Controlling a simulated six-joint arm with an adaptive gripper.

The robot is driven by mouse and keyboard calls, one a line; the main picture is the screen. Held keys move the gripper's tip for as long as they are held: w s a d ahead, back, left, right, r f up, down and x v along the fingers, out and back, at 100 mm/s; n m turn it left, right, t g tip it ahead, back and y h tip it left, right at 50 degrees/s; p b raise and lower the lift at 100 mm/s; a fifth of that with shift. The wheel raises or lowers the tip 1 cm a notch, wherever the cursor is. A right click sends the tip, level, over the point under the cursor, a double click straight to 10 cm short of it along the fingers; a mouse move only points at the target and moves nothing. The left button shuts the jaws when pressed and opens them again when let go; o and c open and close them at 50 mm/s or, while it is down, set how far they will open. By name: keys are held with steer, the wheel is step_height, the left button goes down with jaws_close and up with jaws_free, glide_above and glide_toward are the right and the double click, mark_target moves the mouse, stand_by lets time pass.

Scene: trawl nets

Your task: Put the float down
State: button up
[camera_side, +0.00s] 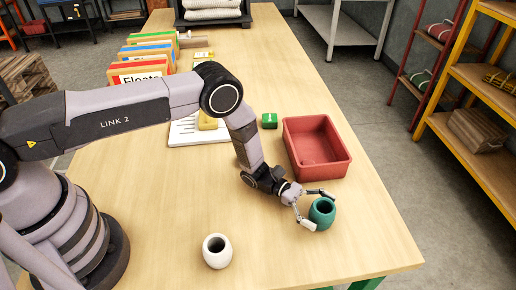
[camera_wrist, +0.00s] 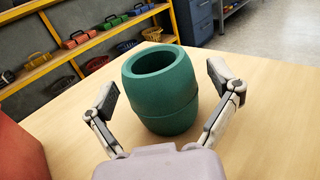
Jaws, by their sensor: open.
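A green barrel-shaped float (camera_side: 322,212) with a hole in its top stands upright on the wooden table, near the right edge in the side view. In the wrist view the green float (camera_wrist: 163,95) stands between my two fingers, with a visible gap on each side. My gripper (camera_side: 313,208) is open around the float and holds nothing; it also shows in the wrist view (camera_wrist: 164,88). A white float (camera_side: 217,252) of the same shape stands apart on the table, nearer the front.
A red tray (camera_side: 345,162) stands just behind my gripper; its wall (camera_wrist: 18,150) shows at the wrist view's left. Upright folders (camera_side: 140,78) stand at back left.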

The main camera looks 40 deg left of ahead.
steer(key=shift+r, duration=0.2)
steer(key=a, duration=0.1)
steer(key=a+r, duration=0.1)
steer(key=a, duration=0.1)
step_height(320, 180, up, 17)
steer(key=s+a+m+g+y, duration=0.1)
steer(key=a+m+g+y, duration=0.15)
steer(key=m, duration=0.25)
steer(key=s+a+r+m+g+y, duration=0.2)
steer(key=s+a+r+m+y, duration=0.35)
steer(key=r, duration=0.65)
steer(key=s+a+r+m+t+y, duration=0.3)
steer(key=s+a, duration=0.6)
steer(key=a, duration=0.3)
steer(key=s+a+r+m+t+y, duration=0.4)
steer(key=s+a+t+y, duration=0.3)
steer(key=s+a, duration=0.3)
steer(key=shift+s+a+r, duration=0.15)
steer(key=shift+a+r, duration=0.65)
steer(key=shift+a, duration=0.35)
